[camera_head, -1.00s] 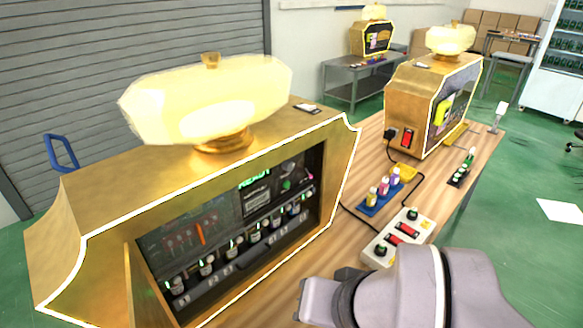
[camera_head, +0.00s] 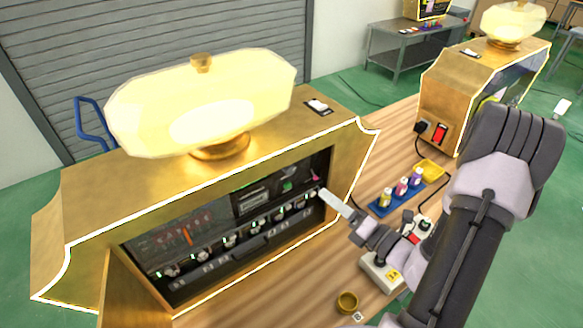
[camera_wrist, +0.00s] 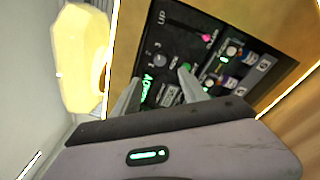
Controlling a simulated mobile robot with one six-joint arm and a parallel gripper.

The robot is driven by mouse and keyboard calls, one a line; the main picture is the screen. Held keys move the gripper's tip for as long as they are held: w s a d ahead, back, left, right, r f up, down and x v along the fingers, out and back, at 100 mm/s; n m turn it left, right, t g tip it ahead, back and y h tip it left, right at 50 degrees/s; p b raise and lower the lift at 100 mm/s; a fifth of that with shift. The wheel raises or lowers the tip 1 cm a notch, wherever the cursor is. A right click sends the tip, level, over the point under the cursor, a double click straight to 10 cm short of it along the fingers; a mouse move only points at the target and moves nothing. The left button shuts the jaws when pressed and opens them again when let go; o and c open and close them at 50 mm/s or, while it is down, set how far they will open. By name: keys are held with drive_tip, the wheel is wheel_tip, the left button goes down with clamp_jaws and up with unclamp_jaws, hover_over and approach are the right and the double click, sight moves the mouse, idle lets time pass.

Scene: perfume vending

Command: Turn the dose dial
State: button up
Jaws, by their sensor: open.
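The dose dial (camera_wrist: 160,60) is a small grey round knob with numerals beside it. It sits on the dark panel inside the gold perfume machine (camera_head: 90,215). My gripper (camera_wrist: 160,75) is open, and in the wrist view its two fingers point at the panel with the dial between and just beyond their tips. No contact with the dial shows. In the head view my gripper (camera_head: 325,196) is at the right end of the machine's opening. The dial cannot be made out in that view.
A pink-tipped part (camera_wrist: 207,38) and several bottles (camera_wrist: 232,50) are close to the right finger. The gold frame bounds the opening.

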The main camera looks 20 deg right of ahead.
sight(293, 171)
drive_tip(key=x, duration=1.3)
drive_tip(key=shift+w+a+b, duration=0.15)
drive_tip(key=shift+b, duration=0.15)
clamp_jaws()
